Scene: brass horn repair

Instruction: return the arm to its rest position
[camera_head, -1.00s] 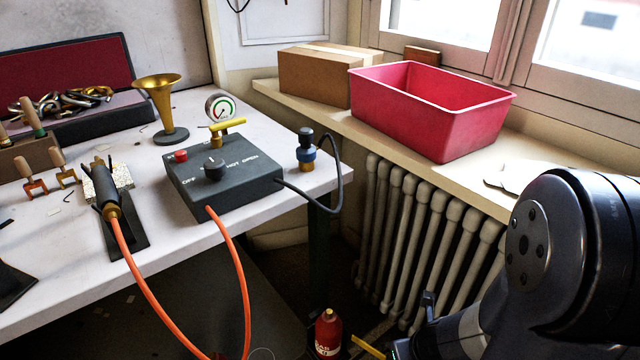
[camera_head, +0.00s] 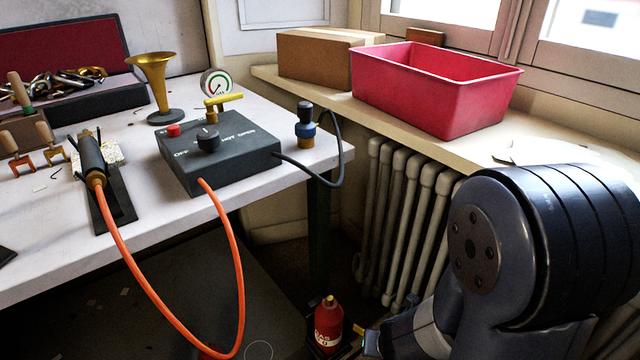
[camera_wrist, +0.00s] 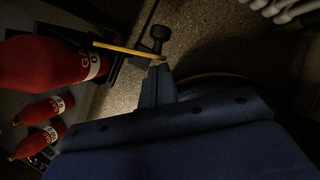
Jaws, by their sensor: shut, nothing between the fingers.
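My gripper (camera_wrist: 158,85) shows in the dim wrist view as a narrow blue-grey piece rising from a wide blue body. It is shut, with nothing seen held in it. Its tip is near a dark knob (camera_wrist: 160,33) and a yellow rod (camera_wrist: 125,48); I cannot tell whether they touch. In the head view my arm fills the lower right, bent down beside the radiator. The gripper's fingers cannot be made out there.
A red gas bottle (camera_head: 329,325) stands low beside my arm; several red bottles (camera_wrist: 45,65) show in the wrist view. The radiator (camera_head: 405,225) and sill with a red bin (camera_head: 470,110) are behind. The workbench (camera_head: 270,200) carries a control box (camera_head: 230,165) with an orange hose (camera_head: 135,285).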

